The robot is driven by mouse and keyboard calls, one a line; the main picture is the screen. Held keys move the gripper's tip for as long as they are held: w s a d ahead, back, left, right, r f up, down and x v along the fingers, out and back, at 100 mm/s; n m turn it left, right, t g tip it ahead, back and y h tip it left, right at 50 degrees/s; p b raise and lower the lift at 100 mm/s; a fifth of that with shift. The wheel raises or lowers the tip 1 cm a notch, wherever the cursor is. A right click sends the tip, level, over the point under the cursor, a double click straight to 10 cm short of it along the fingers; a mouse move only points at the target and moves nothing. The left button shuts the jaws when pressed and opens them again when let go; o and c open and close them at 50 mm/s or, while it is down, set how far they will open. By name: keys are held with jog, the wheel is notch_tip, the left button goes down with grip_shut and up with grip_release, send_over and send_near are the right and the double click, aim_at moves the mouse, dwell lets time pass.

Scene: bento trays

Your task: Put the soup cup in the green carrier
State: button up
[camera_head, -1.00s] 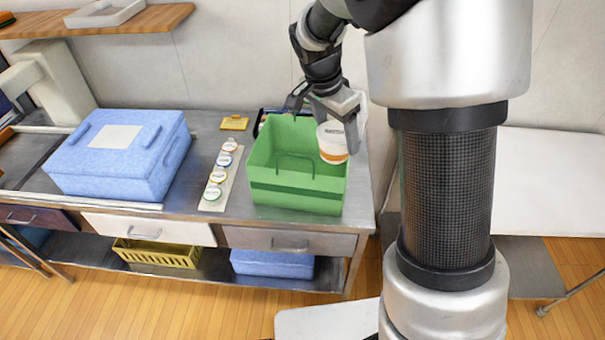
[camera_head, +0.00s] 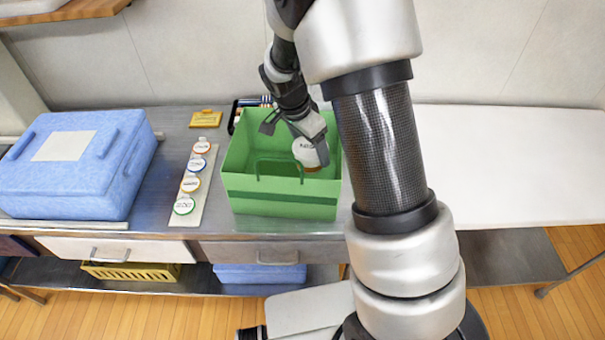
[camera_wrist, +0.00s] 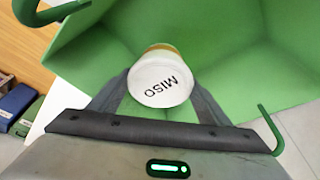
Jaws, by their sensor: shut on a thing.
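The soup cup (camera_head: 305,152) has a white lid marked MISO and an orange-brown band. It also shows in the wrist view (camera_wrist: 160,84), with its lid facing the camera. My gripper (camera_wrist: 163,95) is shut on the cup, one finger on each side. The green carrier (camera_head: 280,205) is an open box with a handle, standing on the metal counter. In the head view the cup is down within the carrier's opening, toward its right side. The wrist view shows green carrier walls (camera_wrist: 235,45) around it. Whether the cup touches the carrier's floor cannot be told.
A blue lidded box (camera_head: 75,165) stands at the left. A strip with several round labelled lids (camera_head: 192,178) lies between it and the carrier. A yellow item (camera_head: 206,118) and a dark tray (camera_head: 238,112) lie behind. A white surface (camera_head: 510,165) at right is clear.

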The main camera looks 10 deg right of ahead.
notch_tip(320, 180, down, 7)
jog(key=b, duration=0.2)
jog(key=shift+w+f+b, duration=0.1)
jog(key=shift+f+b, duration=0.05)
jog(key=shift+b, duration=0.25)
jog(key=shift+f, duration=0.15)
jog(key=o, duration=1.2)
